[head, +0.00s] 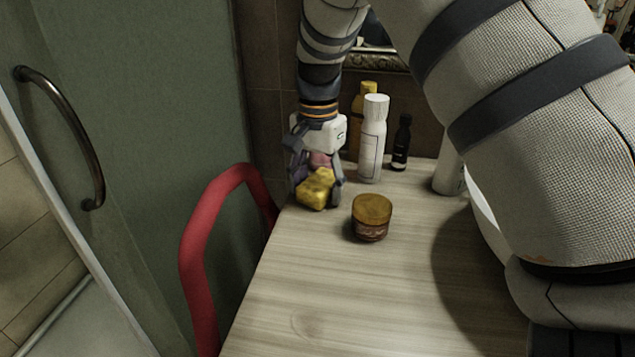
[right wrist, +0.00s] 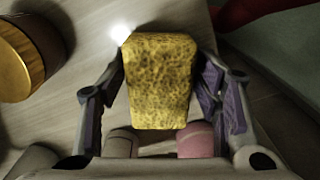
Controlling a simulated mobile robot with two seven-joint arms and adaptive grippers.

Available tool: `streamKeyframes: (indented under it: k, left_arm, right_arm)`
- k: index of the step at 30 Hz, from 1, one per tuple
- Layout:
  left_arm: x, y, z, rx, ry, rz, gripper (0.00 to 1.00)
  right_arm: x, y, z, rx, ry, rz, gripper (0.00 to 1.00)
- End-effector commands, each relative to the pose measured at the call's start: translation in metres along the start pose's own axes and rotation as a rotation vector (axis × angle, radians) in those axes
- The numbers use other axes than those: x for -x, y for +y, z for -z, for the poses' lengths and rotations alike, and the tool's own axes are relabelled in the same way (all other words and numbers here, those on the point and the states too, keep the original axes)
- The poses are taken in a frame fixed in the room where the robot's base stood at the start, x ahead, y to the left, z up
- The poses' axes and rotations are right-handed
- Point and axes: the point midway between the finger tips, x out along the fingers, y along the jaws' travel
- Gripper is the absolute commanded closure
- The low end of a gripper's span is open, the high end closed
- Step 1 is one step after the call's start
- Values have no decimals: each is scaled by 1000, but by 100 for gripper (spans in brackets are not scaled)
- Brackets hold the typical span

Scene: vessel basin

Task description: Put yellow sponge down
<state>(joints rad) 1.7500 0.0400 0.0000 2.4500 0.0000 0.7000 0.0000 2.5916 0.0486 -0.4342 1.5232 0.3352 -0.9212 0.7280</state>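The yellow sponge (head: 316,188) is at the back left corner of the wooden counter (head: 290,290), between the fingers of my right gripper (head: 317,190). The gripper points down. In the right wrist view the sponge (right wrist: 160,80) fills the space between the fingertips (right wrist: 160,75), which appear to press on its two sides. The sponge is very near the counter top; I cannot tell whether it touches it. Something pink (right wrist: 197,140) shows between the sponge and the palm. My left gripper is not in view.
A brown jar with an amber lid (head: 372,210) stands just right of the sponge. A white bottle (head: 373,140), a yellow bottle (head: 357,115) and a small dark bottle (head: 401,143) stand behind. A red rail (head: 200,250) runs left of the counter. The front counter is clear.

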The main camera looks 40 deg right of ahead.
Motion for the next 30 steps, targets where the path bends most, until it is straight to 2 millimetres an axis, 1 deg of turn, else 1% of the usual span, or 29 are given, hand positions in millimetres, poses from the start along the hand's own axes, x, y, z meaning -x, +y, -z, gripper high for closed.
streamKeyframes:
  k: [8,10,11,14,15,18,21,25,27,30]
  left_arm:
    - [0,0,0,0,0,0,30]
    - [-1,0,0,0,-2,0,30]
    - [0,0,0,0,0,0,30]
    - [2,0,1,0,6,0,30]
    - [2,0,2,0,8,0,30]
    - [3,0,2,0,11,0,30]
    - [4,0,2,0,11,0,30]
    - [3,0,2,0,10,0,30]
    - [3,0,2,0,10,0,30]
    - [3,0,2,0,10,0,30]
  right_arm:
    - [0,0,0,0,0,0,35]
    - [4,0,0,1,2,1,35]
    - [9,-1,0,1,2,3,35]
    - [32,-1,0,2,3,6,35]
    - [44,-1,1,2,4,7,35]
    - [73,-1,1,1,4,6,35]
    - [96,-1,0,2,3,3,35]
    - [116,-1,0,1,1,1,35]
    - [121,0,0,0,0,-1,35]
    - [124,0,0,0,0,-2,35]
